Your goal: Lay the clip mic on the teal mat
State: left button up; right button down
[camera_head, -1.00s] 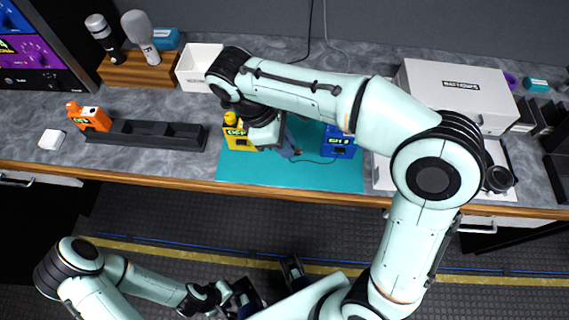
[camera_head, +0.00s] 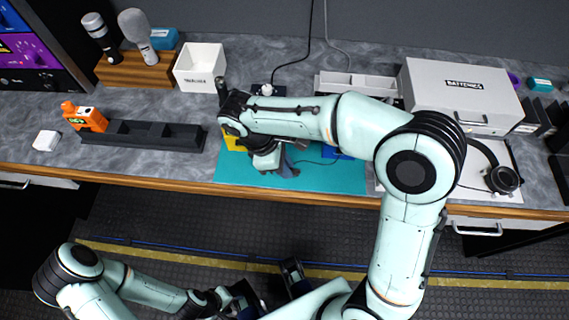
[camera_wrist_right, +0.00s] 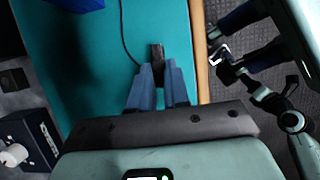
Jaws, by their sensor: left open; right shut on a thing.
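The teal mat (camera_head: 325,182) lies at the front edge of the counter and fills much of the right wrist view (camera_wrist_right: 90,60). My right gripper (camera_head: 288,172) is low over the mat. In the right wrist view its blue fingers (camera_wrist_right: 158,75) are shut on the small dark clip mic (camera_wrist_right: 157,52), whose tip sticks out past them. A thin dark cable (camera_wrist_right: 123,35) runs over the mat. Whether the mic touches the mat I cannot tell. In the head view the fingers hide the mic. My left gripper (camera_head: 268,291) is open and empty, below the counter edge.
A yellow pack (camera_head: 232,142) and a blue pack (camera_head: 334,153) stand on the mat, partly hidden by my right arm. A black tray (camera_head: 155,135) is left of the mat. Headphones (camera_head: 502,179) lie to the right. The mat's front right part is clear.

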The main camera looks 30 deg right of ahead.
jog(key=shift+f, duration=0.2)
jog(key=c, duration=1.1)
grip_release()
jog(key=p+v, duration=0.2)
jog(key=v, duration=1)
jog(key=shift+r+p, duration=0.2)
jog(key=shift+p, duration=0.2)
